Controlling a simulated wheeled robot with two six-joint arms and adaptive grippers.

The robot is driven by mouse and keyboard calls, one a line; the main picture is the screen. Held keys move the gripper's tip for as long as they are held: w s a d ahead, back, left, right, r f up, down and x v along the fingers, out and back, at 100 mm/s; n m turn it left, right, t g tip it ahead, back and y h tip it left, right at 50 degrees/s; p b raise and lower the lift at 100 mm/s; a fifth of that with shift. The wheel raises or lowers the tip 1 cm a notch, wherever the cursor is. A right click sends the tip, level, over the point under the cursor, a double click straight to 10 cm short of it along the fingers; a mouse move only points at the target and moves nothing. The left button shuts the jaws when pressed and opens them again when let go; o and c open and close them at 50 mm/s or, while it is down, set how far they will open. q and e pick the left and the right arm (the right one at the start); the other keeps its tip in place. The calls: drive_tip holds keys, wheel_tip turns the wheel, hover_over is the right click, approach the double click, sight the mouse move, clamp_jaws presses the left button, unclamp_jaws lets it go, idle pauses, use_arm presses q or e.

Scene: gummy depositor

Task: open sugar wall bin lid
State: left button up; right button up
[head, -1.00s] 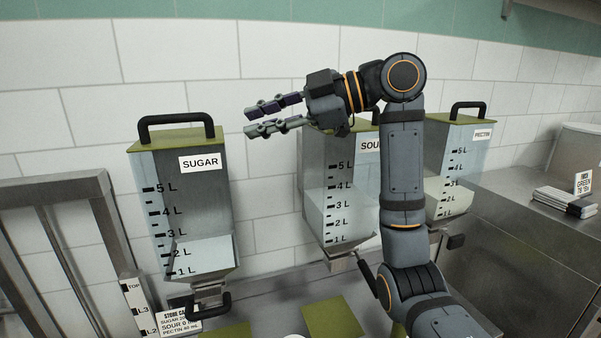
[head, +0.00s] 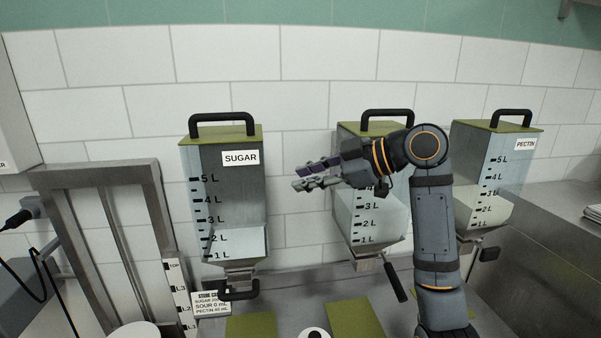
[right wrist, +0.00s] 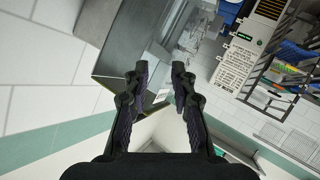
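The sugar wall bin (head: 223,195) is a clear, grey-sided bin labelled SUGAR, at centre left in the head view. Its olive lid (head: 250,132) lies flat on top, shut, with a black arched handle (head: 225,118). My right gripper (head: 297,178) is to the right of the bin and lower than the lid, fingers pointing left, touching nothing visible. In the right wrist view its two fingers (right wrist: 159,74) are apart with nothing held between them. My left gripper is in neither view.
The middle bin (head: 350,215) is partly hidden behind my right gripper and arm. The pectin bin (head: 490,165) stands farther right. A grey metal frame (head: 100,175) is left of the sugar bin. Olive squares (head: 252,327) lie below on the counter.

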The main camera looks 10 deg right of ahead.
drive_tip(key=s+d+f+m+h, duration=0.2)
drive_tip(key=f+m, duration=0.1)
drive_tip(key=f, duration=0.7)
drive_tip(key=s+d+f+m+g+h, duration=0.1)
drive_tip(key=s+d+f+m+h, duration=0.15)
drive_tip(key=f, duration=0.85)
drive_tip(key=s+d+f+m+h, duration=0.15)
drive_tip(key=f+m, duration=0.25)
drive_tip(key=f, duration=0.6)
drive_tip(key=s+d+f+m+g+h, duration=0.2)
drive_tip(key=s+d+f+m+h, duration=0.15)
drive_tip(key=s+f, duration=0.5)
drive_tip(key=s+d+f+m+g+h, duration=0.15)
drive_tip(key=s+d+f+m, duration=0.35)
drive_tip(key=s, duration=0.7)
wheel_tip(320, 180, down, 31)
drive_tip(key=s+d+n+b, duration=0.2)
drive_tip(key=b, duration=0.2)
drive_tip(key=s+f+g+b, duration=0.2)
drive_tip(key=s+f+b, duration=0.2)
drive_tip(key=s+f, duration=1.5)
drive_tip(key=shift+d+f+h, duration=0.3)
drive_tip(key=shift+d+f, duration=0.1)
drive_tip(key=shift+f, duration=0.5)
